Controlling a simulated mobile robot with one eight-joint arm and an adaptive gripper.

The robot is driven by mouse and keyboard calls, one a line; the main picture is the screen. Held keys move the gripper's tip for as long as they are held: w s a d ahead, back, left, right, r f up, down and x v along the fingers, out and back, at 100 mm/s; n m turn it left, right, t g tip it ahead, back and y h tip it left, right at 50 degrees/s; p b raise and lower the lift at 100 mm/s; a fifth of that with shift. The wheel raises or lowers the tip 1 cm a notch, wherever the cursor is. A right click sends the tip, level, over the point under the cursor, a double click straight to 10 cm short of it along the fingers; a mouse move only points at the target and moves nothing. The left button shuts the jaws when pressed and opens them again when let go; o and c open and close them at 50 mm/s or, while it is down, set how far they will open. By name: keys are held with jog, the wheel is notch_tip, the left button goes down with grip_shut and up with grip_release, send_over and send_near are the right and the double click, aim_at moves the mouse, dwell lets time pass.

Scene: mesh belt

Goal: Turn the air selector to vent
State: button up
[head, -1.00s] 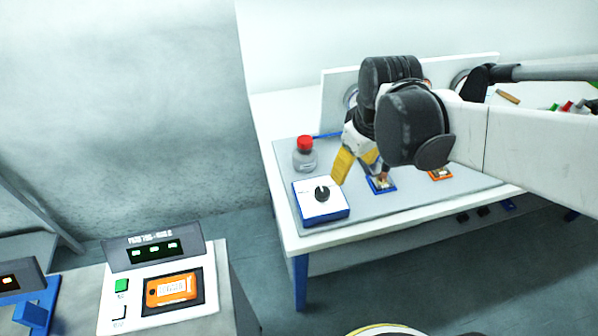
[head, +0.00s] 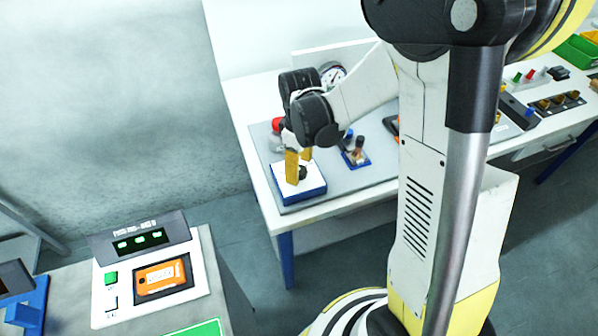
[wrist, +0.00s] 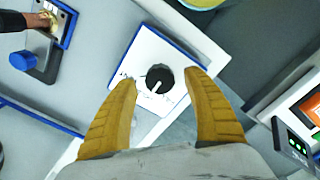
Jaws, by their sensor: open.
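The air selector is a white-topped blue box (head: 313,190) with a black round knob (wrist: 159,78), at the front left corner of the grey board on the table. In the wrist view the knob has a white pointer line aimed down and slightly left; the markings beside it are too small to read. My gripper (wrist: 163,90) is open, its two yellow fingers pointing at the box.
A red-capped bottle (head: 277,124) stands behind my gripper, partly hidden. A small blue-based valve unit (head: 356,157) is to the right. A gauge (head: 332,74) is on the back panel. A console with an orange device (head: 163,276) stands at the front left.

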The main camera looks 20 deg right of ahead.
jog(key=shift+f, duration=0.75)
jog(key=c, duration=1.2)
jog(key=shift+m, duration=0.3)
jog(key=m+b, duration=0.1)
jog(key=m, duration=0.3)
jog(key=shift+b, duration=0.4)
jog(key=shift+m+b, duration=0.45)
jog(key=shift+m, duration=1.75)
